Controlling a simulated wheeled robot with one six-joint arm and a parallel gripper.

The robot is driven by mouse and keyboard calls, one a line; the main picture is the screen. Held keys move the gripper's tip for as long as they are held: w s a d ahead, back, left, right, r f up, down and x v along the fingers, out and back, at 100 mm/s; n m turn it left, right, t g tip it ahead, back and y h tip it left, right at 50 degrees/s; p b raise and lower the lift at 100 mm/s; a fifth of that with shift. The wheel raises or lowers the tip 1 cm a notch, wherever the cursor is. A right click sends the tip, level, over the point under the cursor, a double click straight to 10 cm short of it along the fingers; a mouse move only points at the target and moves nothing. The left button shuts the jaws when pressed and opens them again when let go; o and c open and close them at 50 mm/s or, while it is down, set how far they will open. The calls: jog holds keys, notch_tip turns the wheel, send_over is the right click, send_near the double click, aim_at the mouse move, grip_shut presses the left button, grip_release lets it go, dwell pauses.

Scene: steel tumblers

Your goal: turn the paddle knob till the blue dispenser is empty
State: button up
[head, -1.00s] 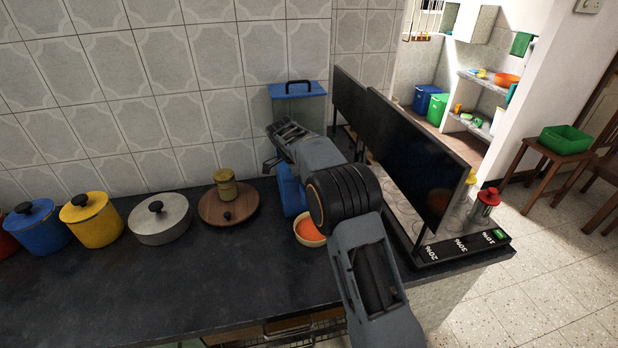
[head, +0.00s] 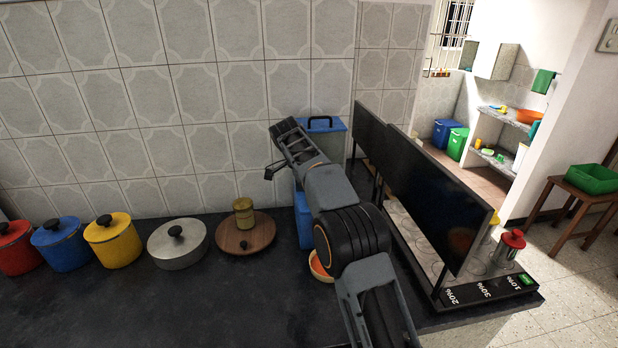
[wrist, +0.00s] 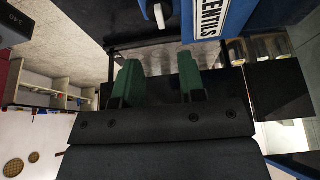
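The white paddle knob (wrist: 158,14) shows at the top of the wrist view. My gripper (wrist: 160,80) is open, its two green fingers apart with nothing between them; the knob is beyond the fingertips, not touched. An orange bowl (head: 318,268) is partly hidden behind my arm, below the dispenser.
Black upright panels (head: 436,200) and a base marked with percentages, holding a red-topped tumbler (head: 510,248), stand right of my arm.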

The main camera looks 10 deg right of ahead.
jog(key=shift+p+v, duration=0.35)
jog(key=shift+v, duration=1.2)
notch_tip(320, 180, down, 7)
jog(key=s+n+y, duration=0.2)
jog(key=n, duration=0.9)
jog(key=s+d+n+t+y, duration=0.1)
jog(key=s+d+n+t, duration=0.1)
jog(key=s, duration=1.3)
jog(key=s+d+r+n+t+y, duration=0.1)
jog(key=s+d+n, duration=0.3)
jog(key=s, duration=1.1)
jog(key=shift+n+t, duration=0.5)
